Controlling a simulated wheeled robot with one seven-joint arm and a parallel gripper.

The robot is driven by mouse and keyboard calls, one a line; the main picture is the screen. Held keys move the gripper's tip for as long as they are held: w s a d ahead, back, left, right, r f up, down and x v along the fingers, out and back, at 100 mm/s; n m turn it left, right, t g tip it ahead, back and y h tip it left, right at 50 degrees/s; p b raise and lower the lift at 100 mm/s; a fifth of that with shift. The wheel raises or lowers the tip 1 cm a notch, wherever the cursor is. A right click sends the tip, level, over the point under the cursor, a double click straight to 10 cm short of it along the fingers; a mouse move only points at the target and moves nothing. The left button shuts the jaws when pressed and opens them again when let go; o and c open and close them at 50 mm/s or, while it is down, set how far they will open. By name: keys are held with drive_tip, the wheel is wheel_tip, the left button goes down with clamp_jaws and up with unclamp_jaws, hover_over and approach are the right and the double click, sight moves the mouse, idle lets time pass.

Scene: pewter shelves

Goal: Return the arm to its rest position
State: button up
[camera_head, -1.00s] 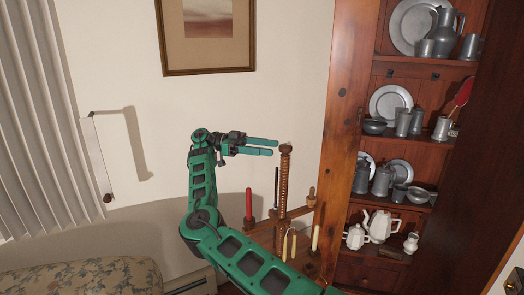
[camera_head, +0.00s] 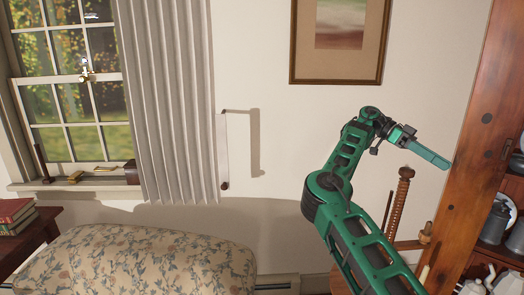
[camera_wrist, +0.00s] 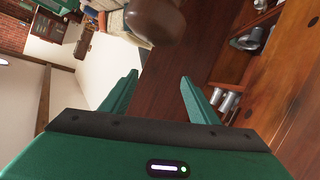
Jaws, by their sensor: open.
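My gripper (camera_head: 428,153) is at the end of my green arm, on the right of the head view, raised in the air and pointing right toward the wooden shelf unit. In the wrist view, my gripper (camera_wrist: 160,90) shows two green fingers spread apart with nothing between them. The arm is bent, with its elbow at the left and the wrist up near the wall.
The wooden shelf unit (camera_head: 468,150) with pewter stands close at the right. A turned wooden post (camera_head: 401,200) rises just below my gripper. A floral sofa (camera_head: 140,262), a curtain (camera_head: 168,100) and a framed picture (camera_head: 338,75) are left and behind. Open air lies left of the arm.

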drive_tip(key=s+d+f+n+t+y, duration=0.15)
drive_tip(key=s+d+y, duration=0.25)
drive_tip(key=s+d, duration=0.75)
drive_tip(key=s+d+f+n+t+y, duration=0.2)
drive_tip(key=s+f+n+y, duration=0.3)
drive_tip(key=s, duration=0.6)
drive_tip(key=s+a+f+n+t, duration=0.4)
drive_tip(key=s+a+n, duration=0.2)
drive_tip(key=a, duration=0.5)
drive_tip(key=s+a+f+n+t, duration=0.3)
drive_tip(key=s+a+n+t, duration=0.1)
drive_tip(key=s+a, duration=0.6)
drive_tip(key=shift+s+a+f+n, duration=0.4)
drive_tip(key=shift+a+n, duration=0.45)
drive_tip(key=shift+a, duration=0.3)
